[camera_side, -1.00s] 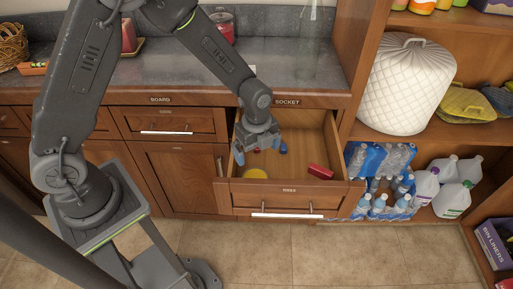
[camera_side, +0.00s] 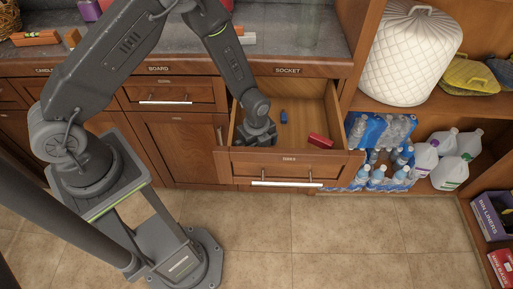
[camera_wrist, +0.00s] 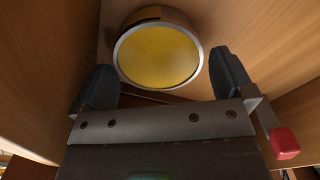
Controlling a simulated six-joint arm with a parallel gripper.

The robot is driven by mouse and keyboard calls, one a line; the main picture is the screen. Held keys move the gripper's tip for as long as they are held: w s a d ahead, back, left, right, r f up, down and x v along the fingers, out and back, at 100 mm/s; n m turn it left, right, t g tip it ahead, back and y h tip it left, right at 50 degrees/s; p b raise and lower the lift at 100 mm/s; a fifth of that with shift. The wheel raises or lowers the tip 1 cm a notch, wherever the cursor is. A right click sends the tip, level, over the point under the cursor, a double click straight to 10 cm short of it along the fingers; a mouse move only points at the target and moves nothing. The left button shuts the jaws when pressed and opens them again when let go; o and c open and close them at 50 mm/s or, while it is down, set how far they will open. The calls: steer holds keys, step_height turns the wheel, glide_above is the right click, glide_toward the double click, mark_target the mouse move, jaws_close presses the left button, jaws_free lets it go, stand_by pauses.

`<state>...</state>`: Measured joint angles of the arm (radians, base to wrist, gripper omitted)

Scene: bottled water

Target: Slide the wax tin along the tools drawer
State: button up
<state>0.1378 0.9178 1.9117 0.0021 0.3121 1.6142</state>
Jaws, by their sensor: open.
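The wax tin (camera_wrist: 158,55) is round, with a yellow top and a silvery rim. In the wrist view it lies on the wooden floor of the open drawer (camera_side: 312,108), just beyond and between my fingertips. My gripper (camera_side: 258,143) is down inside the left part of the drawer, behind its front panel. It hides the tin in the side view. In the wrist view my gripper (camera_wrist: 164,80) has its two dark fingers wide apart, with nothing held. I cannot tell whether either finger touches the tin.
A red block (camera_side: 320,141) lies at the drawer's right, and a small blue item (camera_side: 284,117) lies near its middle. The drawer walls stand close around my gripper. Bottled water packs (camera_side: 378,150) are on the shelf to the right.

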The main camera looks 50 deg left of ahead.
mark_target(285, 137)
steer(key=shift+f, duration=0.8)
steer(key=c, duration=0.8)
steer(key=shift+w+d, duration=0.2)
steer(key=shift+w, duration=1.7)
steer(key=shift+w+d, duration=0.25)
steer(key=shift+w, duration=1.65)
steer(key=shift+w+d, duration=0.2)
steer(key=shift+w, duration=1.7)
steer(key=o, duration=0.8)
steer(key=shift+r, duration=0.1)
step_height(285, 137, up, 14)
